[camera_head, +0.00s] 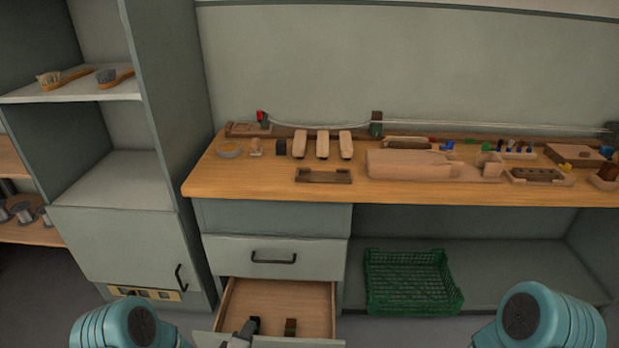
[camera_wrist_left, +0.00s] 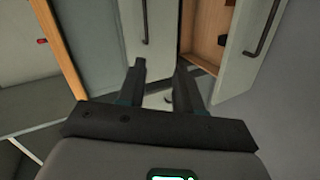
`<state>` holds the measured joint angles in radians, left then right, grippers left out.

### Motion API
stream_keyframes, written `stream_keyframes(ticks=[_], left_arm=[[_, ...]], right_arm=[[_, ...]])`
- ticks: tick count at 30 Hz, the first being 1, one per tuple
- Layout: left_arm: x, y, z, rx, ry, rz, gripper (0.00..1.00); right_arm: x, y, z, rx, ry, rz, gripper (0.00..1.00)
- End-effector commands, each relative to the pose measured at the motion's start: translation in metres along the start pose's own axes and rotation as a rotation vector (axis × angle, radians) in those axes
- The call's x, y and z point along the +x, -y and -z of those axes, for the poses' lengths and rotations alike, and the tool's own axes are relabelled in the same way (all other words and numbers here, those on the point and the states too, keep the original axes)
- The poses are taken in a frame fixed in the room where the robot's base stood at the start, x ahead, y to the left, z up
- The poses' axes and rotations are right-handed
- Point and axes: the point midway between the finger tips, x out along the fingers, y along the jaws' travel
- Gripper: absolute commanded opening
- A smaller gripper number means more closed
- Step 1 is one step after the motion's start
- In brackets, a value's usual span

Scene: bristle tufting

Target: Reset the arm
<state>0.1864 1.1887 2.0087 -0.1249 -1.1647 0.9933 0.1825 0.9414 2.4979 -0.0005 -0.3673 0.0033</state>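My left gripper (camera_head: 249,327) shows at the bottom of the head view, at the front of the open drawer (camera_head: 277,300). In the left wrist view its two dark fingers (camera_wrist_left: 160,80) are apart, with nothing held between them. The open drawer (camera_wrist_left: 205,38) lies beyond the fingers to the upper right there. My right gripper is out of view; only part of my right arm shows at the lower right.
The wooden workbench (camera_head: 225,179) holds several wooden blocks and small parts. A closed drawer (camera_head: 275,257) sits above the open one. A green crate (camera_head: 410,282) stands on the shelf under the bench. A tall cabinet (camera_head: 115,195) with two brushes (camera_head: 85,76) is at left.

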Motion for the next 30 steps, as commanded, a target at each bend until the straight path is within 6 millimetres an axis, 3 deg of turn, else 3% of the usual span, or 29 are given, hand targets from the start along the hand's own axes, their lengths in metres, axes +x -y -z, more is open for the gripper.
stream_keyframes(ticks=[1, 4, 7, 12, 16, 18, 21, 30], left_arm=[[-0.030, -0.028, 0.002, 0.047, 0.035, 0.061, 0.35], [-0.074, -0.035, -0.007, 0.167, 0.131, 0.199, 0.35], [-0.127, -0.031, -0.022, 0.306, 0.273, 0.347, 0.35], [-0.201, 0.013, -0.055, 0.515, 0.553, 0.529, 0.35], [-0.248, 0.038, -0.076, 0.641, 0.766, 0.605, 0.35], [-0.264, 0.045, -0.082, 0.711, 0.863, 0.613, 0.35], [-0.270, 0.048, -0.085, 0.780, 0.929, 0.597, 0.35], [-0.269, 0.048, -0.084, 0.803, 0.935, 0.585, 0.35]], right_arm=[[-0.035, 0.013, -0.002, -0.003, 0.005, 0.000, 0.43], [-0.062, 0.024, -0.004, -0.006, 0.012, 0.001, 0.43], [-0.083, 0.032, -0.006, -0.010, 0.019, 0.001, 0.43], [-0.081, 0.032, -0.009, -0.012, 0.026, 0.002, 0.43], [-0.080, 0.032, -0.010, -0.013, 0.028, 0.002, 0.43], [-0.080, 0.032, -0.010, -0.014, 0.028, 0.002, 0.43], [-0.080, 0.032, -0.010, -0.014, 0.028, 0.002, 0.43], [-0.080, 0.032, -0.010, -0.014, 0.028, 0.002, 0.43]])
